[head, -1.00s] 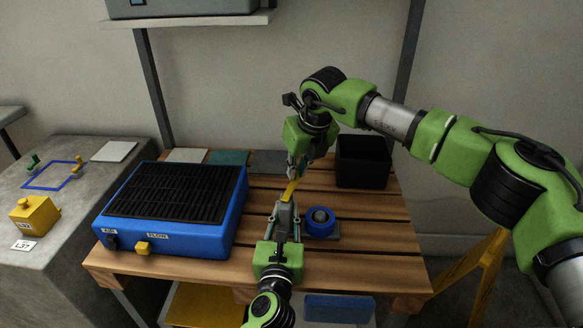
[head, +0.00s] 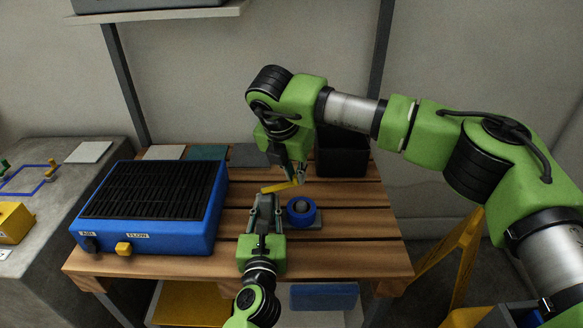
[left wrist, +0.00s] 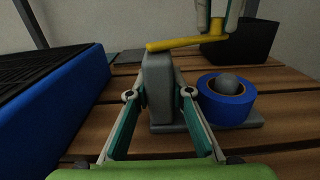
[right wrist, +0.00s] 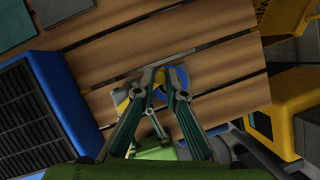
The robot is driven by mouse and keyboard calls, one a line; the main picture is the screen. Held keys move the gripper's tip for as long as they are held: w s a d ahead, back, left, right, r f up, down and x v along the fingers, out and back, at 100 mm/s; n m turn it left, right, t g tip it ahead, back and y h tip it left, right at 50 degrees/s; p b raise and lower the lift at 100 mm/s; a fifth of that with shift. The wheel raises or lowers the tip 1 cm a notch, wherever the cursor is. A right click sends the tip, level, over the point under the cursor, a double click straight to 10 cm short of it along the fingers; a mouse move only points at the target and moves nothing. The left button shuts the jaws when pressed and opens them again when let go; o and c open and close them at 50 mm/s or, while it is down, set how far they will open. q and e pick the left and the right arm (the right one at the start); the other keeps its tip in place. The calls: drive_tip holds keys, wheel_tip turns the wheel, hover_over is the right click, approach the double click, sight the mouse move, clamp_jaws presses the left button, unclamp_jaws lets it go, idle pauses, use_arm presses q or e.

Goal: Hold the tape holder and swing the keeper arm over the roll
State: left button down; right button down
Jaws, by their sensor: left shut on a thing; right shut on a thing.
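The tape holder's grey post (left wrist: 160,85) stands on a flat grey base (left wrist: 250,122) on the slatted table. My left gripper (left wrist: 159,94) is shut on the post from the front; it also shows in the head view (head: 264,203). The blue tape roll (left wrist: 226,98) sits on the base right of the post, around a grey hub (left wrist: 228,84). The yellow keeper arm (left wrist: 185,43) extends rightward from the post top, above and a little behind the roll. My right gripper (head: 297,178) is shut on its free end from above; its fingers (right wrist: 157,88) partly hide arm and roll in the right wrist view.
A blue box with a black grille (head: 150,205) stands on the table at left. A black bin (head: 342,155) stands behind, close to my right gripper. Flat grey and green plates (head: 206,153) lie along the back edge. The table's front right is clear.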

drive_tip(key=shift+s+d+m+g+h, duration=0.1)
drive_tip(key=shift+s+m+g+h, duration=0.2)
drive_tip(key=shift+s+m, duration=0.55)
drive_tip(key=shift+s+d+m+g+h, duration=0.1)
drive_tip(key=shift+s+m+h, duration=0.35)
drive_tip(key=shift+m, duration=0.8)
drive_tip(key=c, duration=2.1)
unclamp_jaws()
drive_tip(key=v, duration=1.2)
